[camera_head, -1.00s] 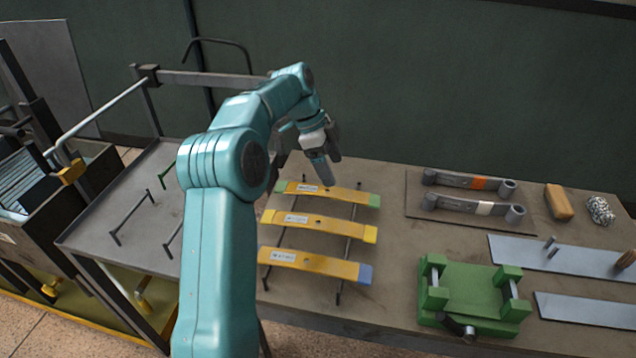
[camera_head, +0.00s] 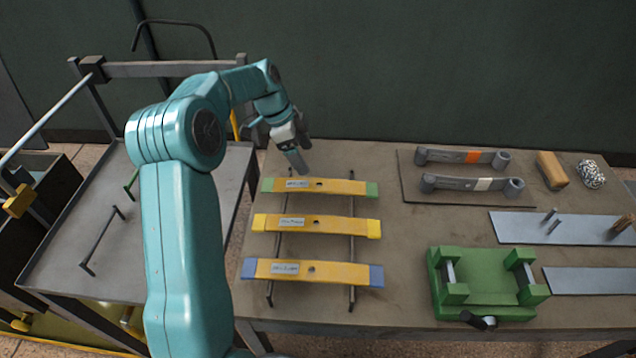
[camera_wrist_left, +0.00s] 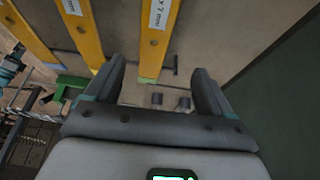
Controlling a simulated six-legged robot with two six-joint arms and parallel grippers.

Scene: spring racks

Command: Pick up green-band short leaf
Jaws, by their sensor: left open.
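The green-band short leaf (camera_head: 340,187) is a yellow bar with green ends and a white label. It lies farthest back of three similar leaves, across two dark rails on the table. My left gripper (camera_head: 302,162) is open and empty, just behind and above this leaf, left of its middle hole. In the left wrist view, the open fingers of my left gripper (camera_wrist_left: 160,85) point toward a green-tipped yellow leaf (camera_wrist_left: 155,45), whose end shows between them with a gap. My right gripper is not in view.
A yellow-ended leaf (camera_head: 325,226) and a blue-ended leaf (camera_head: 325,271) lie nearer the front. A green fixture (camera_head: 485,280) stands front right. Two grey eyed leaves (camera_head: 460,157) (camera_head: 460,184) lie back right. A grey tray cart (camera_head: 75,215) stands left.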

